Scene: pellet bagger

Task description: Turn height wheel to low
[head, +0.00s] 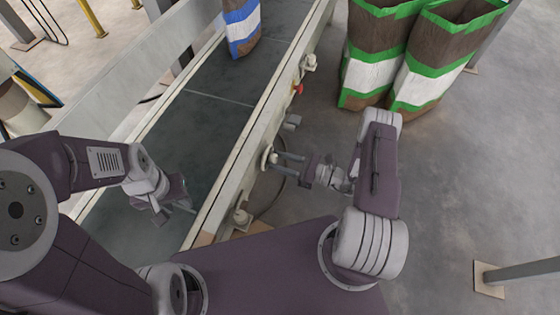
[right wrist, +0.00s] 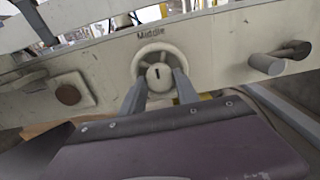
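The height wheel (right wrist: 158,54) is a pale round handwheel with a hub bearing a dark slot, on the side rail of the conveyor. The word "Middle" is printed right above it. In the head view the wheel (head: 267,158) is on the rail's outer face. My right gripper (right wrist: 160,88) points straight at the wheel, with one finger on each side of the hub. The fingers are apart, and I cannot tell whether they touch it. My right gripper in the head view (head: 278,163) reaches the rail from the right. My left gripper (head: 173,213) hangs over the belt, away from the wheel.
A red button (head: 298,89) and other knobs sit farther along the rail. A blue-banded bag (head: 241,27) stands on the conveyor belt (head: 215,120). Green-banded bags (head: 375,75) stand on the floor at the right. A dark cylinder (right wrist: 267,64) sticks out right of the wheel.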

